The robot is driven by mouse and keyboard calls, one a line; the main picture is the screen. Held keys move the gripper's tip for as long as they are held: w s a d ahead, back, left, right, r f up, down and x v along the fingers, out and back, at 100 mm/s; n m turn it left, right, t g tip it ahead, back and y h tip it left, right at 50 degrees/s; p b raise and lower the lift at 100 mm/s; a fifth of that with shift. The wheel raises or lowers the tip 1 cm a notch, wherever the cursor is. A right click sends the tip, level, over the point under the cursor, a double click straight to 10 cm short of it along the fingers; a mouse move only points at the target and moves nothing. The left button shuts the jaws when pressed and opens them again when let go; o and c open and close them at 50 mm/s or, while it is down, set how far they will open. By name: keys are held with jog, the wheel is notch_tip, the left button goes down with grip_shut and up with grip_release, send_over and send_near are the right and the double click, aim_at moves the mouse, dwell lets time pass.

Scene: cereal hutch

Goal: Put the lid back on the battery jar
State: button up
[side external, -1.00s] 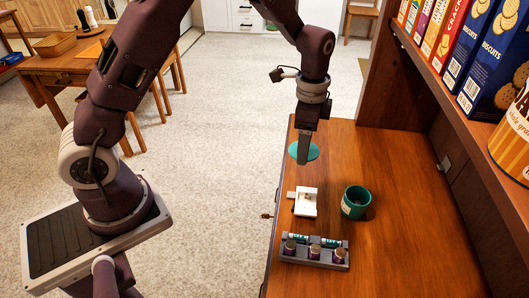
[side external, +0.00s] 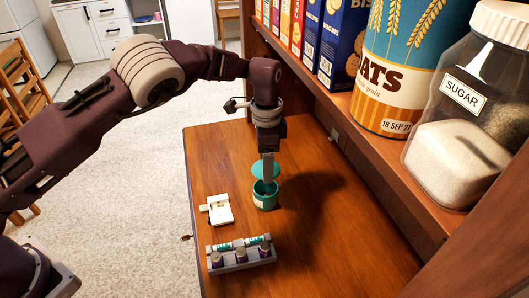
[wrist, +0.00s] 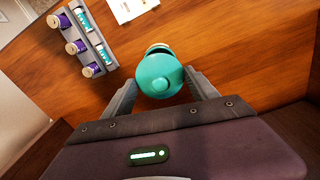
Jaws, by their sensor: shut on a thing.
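The teal lid (side external: 259,169), a round disc with a knob, is held by my gripper (side external: 267,179) just above the teal battery jar (side external: 264,201). In the wrist view the lid (wrist: 158,70) sits between the two fingertips of my gripper (wrist: 162,78). It covers most of the jar (wrist: 158,47), whose dark mouth and rim show past its far edge. In the side view a gap shows between lid and jar, and part of the open mouth is visible. The jar stands upright on the wooden counter. One finger hides part of the lid and the jar's mouth.
A white device (side external: 217,209) lies left of the jar. A grey rack (side external: 240,258) with teal and purple batteries stands nearer the front. A shelf with boxes, an oats canister (side external: 385,75) and a sugar jar (side external: 475,115) overhangs the right. The counter's (side external: 335,245) right side is clear.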

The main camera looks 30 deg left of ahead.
jog(key=shift+f, duration=2.9)
jog(key=shift+f, duration=0.15)
jog(key=o, duration=1.6)
jog(key=shift+r, duration=3.55)
grip_shut()
